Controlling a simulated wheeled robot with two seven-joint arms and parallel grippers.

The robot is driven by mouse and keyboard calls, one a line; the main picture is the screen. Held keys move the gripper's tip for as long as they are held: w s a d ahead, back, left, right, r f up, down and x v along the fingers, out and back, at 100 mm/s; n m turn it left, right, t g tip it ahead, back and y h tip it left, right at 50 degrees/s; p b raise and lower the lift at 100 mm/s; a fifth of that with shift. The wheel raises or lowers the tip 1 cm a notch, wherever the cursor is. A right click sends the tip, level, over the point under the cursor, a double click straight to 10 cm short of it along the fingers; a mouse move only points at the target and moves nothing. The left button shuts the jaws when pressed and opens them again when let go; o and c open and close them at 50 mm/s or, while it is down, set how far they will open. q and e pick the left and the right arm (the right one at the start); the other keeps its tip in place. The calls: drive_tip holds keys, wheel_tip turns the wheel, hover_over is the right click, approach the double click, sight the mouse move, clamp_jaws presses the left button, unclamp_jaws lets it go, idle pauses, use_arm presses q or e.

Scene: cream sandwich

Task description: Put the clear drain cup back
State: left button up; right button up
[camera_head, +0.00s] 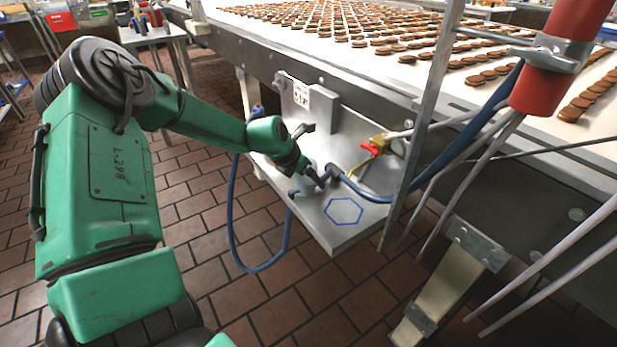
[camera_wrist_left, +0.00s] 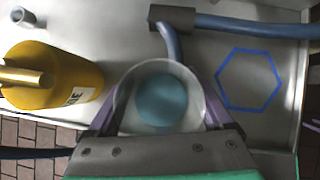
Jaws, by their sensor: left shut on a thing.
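The clear cup (camera_wrist_left: 160,122) is between the fingers of my left gripper (camera_wrist_left: 165,108) in the left wrist view. I look down into its round mouth, and a blue-teal disc or liquid shows inside. In the head view my left gripper (camera_head: 320,181) is over the steel shelf (camera_head: 310,215), and the cup is too small or hidden to make out there. A blue hexagon outline (camera_head: 343,198) is on the shelf to the right of the gripper. In the left wrist view the hexagon (camera_wrist_left: 248,49) is bare, right of the cup. My right gripper is out of view.
A blue hose (camera_wrist_left: 250,24) with a grey fitting runs just beyond the cup. A red-handled valve (camera_head: 371,148) and metal posts stand right. The conveyor (camera_head: 400,40) carries biscuits above.

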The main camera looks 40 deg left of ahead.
use_arm(q)
drive_tip(key=shift+f, duration=0.1)
drive_tip(key=o, duration=1.3)
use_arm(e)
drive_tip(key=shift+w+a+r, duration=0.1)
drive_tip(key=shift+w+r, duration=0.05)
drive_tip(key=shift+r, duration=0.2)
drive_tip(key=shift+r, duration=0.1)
use_arm(q)
drive_tip(key=p+v, duration=0.3)
drive_tip(key=v, duration=0.9)
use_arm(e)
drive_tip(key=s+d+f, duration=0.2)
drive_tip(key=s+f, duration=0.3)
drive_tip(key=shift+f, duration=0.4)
use_arm(q)
drive_tip(key=shift+s, duration=0.1)
